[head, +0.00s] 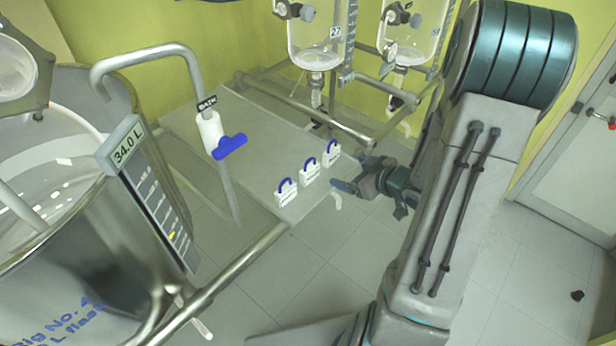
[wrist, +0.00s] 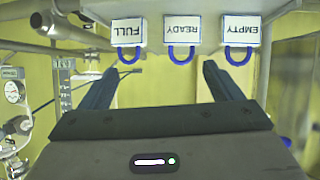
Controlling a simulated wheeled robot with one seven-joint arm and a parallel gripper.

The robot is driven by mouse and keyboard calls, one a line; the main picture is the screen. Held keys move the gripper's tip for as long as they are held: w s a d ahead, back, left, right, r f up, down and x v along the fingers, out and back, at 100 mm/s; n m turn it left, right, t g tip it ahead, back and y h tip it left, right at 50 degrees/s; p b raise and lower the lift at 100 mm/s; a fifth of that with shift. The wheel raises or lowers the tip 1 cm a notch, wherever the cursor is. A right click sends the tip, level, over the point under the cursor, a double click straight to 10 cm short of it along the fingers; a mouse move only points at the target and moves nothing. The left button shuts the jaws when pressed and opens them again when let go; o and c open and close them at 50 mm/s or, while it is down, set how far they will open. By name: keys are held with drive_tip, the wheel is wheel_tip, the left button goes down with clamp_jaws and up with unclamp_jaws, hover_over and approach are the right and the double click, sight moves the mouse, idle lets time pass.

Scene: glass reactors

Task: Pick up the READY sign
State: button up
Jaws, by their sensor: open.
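The READY sign (wrist: 181,31) is a small white block with a blue loop handle, in the middle of a row of three. It appears upside down in the wrist view; in the head view the middle sign (head: 311,176) stands on a grey shelf. The FULL sign (wrist: 127,31) is to its left and the EMPTY sign (wrist: 241,30) to its right in the wrist view. My gripper (wrist: 160,68) is open and empty, its fingers spread, with the READY handle between them in the picture but apart from them. In the head view my gripper (head: 342,186) is beside the shelf's right edge.
The grey shelf (head: 240,125) has free room behind the signs. A white bath tap with a blue handle (head: 228,146) stands at its left. Glass reactors (head: 318,40) hang behind on metal rails. A large steel vessel (head: 90,270) stands at left.

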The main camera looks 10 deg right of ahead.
sight(313, 171)
drive_tip(key=w+a+f+y, duration=0.1)
drive_tip(key=w+a+f, duration=0.1)
drive_tip(key=w+a+f+y+b, duration=0.1)
drive_tip(key=w+a+f, duration=0.1)
drive_tip(key=w+a, duration=0.1)
drive_tip(key=shift+a+f, duration=0.3)
drive_tip(key=shift+f, duration=0.1)
drive_tip(key=shift+a+r+x, duration=0.1)
drive_tip(key=shift+r+x, duration=0.05)
drive_tip(key=shift+x, duration=1.25)
drive_tip(key=shift+a+r+x, duration=0.1)
drive_tip(key=shift+r+x, duration=0.05)
drive_tip(key=shift+x, duration=1.25)
drive_tip(key=shift+c, duration=0.3)
drive_tip(key=c, duration=1)
